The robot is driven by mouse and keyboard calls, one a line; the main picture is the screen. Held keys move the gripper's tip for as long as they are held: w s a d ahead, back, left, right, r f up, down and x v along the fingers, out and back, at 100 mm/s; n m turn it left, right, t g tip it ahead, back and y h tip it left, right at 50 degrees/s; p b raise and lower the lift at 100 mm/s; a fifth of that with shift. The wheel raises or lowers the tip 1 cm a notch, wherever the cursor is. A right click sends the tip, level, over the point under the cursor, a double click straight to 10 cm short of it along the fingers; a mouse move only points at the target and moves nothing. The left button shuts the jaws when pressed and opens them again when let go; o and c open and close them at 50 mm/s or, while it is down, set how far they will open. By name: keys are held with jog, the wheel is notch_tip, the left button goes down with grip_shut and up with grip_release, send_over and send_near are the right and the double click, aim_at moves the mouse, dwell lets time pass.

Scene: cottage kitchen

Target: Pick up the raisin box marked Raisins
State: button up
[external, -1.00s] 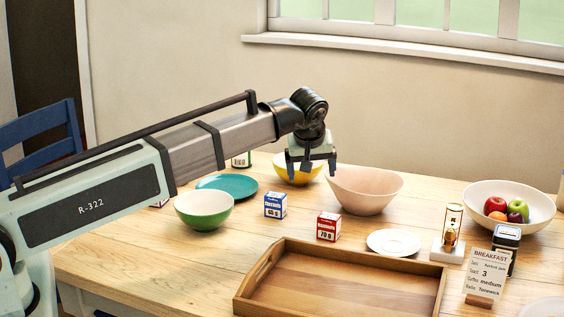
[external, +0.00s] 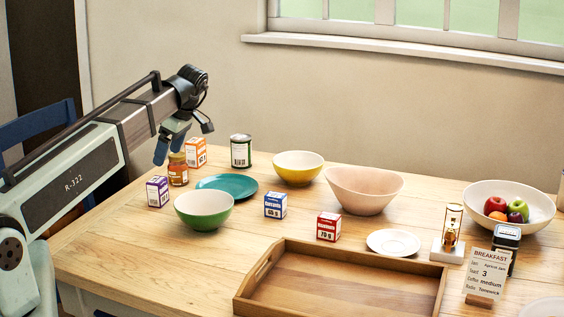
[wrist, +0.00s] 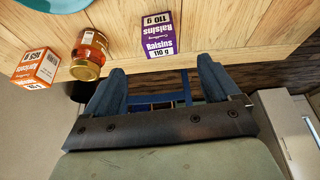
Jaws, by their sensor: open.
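The purple and white raisin box (external: 157,191) stands on the left part of the table, left of the green bowl. In the wrist view the raisin box (wrist: 158,35) reads "Raisins 110 g" and lies beyond the fingers, nearly in line with the gap between them. My gripper (external: 183,146) is open and empty, above the table's left end, higher than the box and apart from it. Its two blue fingers (wrist: 156,84) are spread in the wrist view.
A jar (external: 178,170) and an orange apricots box (external: 196,152) stand behind the raisin box. A teal plate (external: 227,186) and green bowl (external: 204,209) are to its right. Blue (external: 275,205) and red (external: 328,227) boxes stand near the wooden tray (external: 345,295).

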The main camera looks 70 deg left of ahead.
aim_at(155, 191)
jog(key=shift+x, duration=6.9)
jog(key=shift+c, duration=0.3)
jog(key=c, duration=1)
jog(key=shift+r, duration=0.1)
jog(key=shift+c, duration=0.3)
